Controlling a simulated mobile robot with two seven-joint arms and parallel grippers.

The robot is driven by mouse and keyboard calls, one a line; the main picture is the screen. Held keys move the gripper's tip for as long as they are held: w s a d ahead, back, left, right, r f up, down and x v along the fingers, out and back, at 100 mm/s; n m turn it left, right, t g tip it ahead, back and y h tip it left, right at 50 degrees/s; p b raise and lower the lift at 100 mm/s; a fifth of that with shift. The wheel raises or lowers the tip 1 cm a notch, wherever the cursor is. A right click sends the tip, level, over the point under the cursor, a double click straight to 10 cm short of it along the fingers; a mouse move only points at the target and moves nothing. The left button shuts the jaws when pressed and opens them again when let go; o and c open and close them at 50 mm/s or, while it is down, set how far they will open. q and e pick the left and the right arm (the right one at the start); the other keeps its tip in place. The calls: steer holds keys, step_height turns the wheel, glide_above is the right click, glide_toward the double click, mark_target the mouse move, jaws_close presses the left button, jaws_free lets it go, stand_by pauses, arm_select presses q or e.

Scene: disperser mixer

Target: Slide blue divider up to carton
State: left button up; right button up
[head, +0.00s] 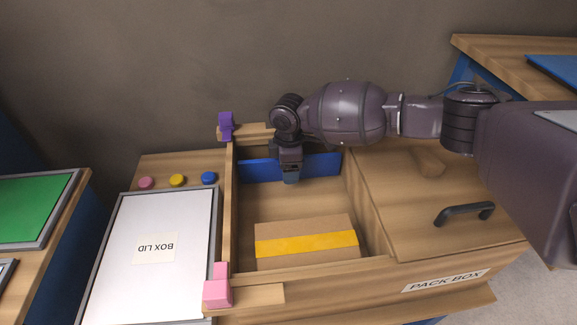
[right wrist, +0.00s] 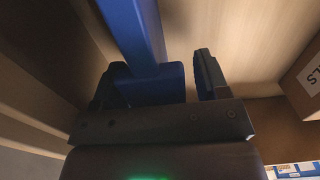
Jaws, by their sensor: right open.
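The blue divider (head: 320,165) stands crosswise in the open compartment of the pack box (head: 367,218), near its far wall. The brown carton (head: 290,230) with yellow tape lies at the near end, with bare floor between them. My right gripper (head: 290,178) points down at the divider, left of its middle, and hides part of it. In the right wrist view the jaws (right wrist: 160,77) are open, with the blue divider (right wrist: 135,35) reaching into the gap by the left finger. The right finger stands clear of it. A carton corner (right wrist: 305,80) shows at right. My left gripper is out of view.
The white box lid (head: 155,250) lies left of the compartment, below pink, yellow and blue buttons (head: 177,180). A purple block (head: 226,126) and a pink block (head: 217,290) sit at the left corners. A wooden cover with a black handle (head: 464,213) is at right.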

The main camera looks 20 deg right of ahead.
steer(key=shift+c, duration=0.5)
jaws_close()
steer(key=shift+s+r, duration=0.1)
steer(key=shift+s, duration=0.05)
steer(key=s+a+p, duration=0.1)
steer(key=s+p, duration=0.1)
steer(key=s, duration=0.1)
steer(key=s+a+p, duration=0.1)
steer(key=s+p, duration=0.1)
steer(key=s, duration=0.2)
steer(key=s+a+p, duration=0.1)
steer(key=s+p, duration=0.2)
steer(key=shift+s+r, duration=0.15)
steer(key=shift+r, duration=0.1)
steer(key=shift+s+a+f, duration=0.1)
steer(key=shift+s, duration=0.25)
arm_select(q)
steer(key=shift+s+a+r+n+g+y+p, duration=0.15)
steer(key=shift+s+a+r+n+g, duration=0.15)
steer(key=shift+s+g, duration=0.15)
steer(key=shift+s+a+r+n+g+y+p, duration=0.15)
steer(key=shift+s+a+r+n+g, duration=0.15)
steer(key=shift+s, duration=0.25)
arm_select(e)
steer(key=shift+s+a+f, duration=0.1)
steer(key=shift+s+f, duration=0.2)
steer(key=shift+s, duration=0.05)
